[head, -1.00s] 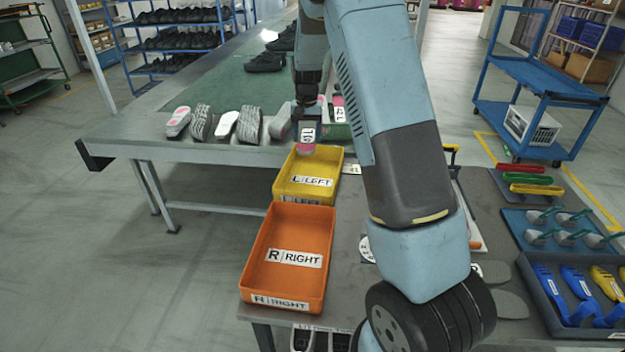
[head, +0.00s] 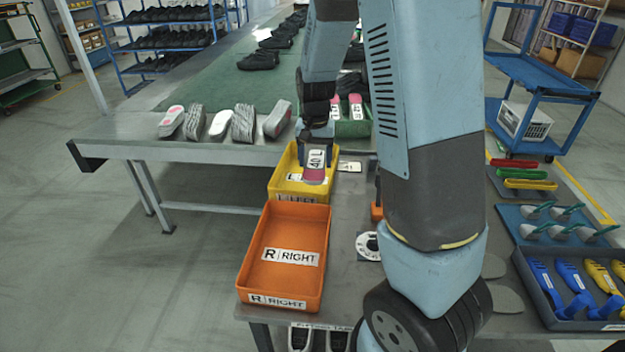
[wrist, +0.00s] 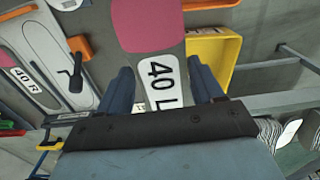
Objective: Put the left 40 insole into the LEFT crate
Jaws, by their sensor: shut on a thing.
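My gripper (head: 317,145) is shut on the left 40 insole (head: 315,170), a grey piece with a pink end and a white label reading "40 L". The label also reads clearly on the insole in the wrist view (wrist: 160,80), between my two dark fingers. The insole hangs pink end down over the yellow LEFT crate (head: 288,194). It hides part of that crate's label and inside. In the head view I cannot tell how high the insole is above the crate floor. In the wrist view the yellow crate (wrist: 228,62) is to the right of the insole.
The orange RIGHT crate (head: 287,250) stands in front of the yellow one and is empty. A green bin (head: 352,128) holds more labelled insoles behind. Trays of tools (head: 572,285) lie at right.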

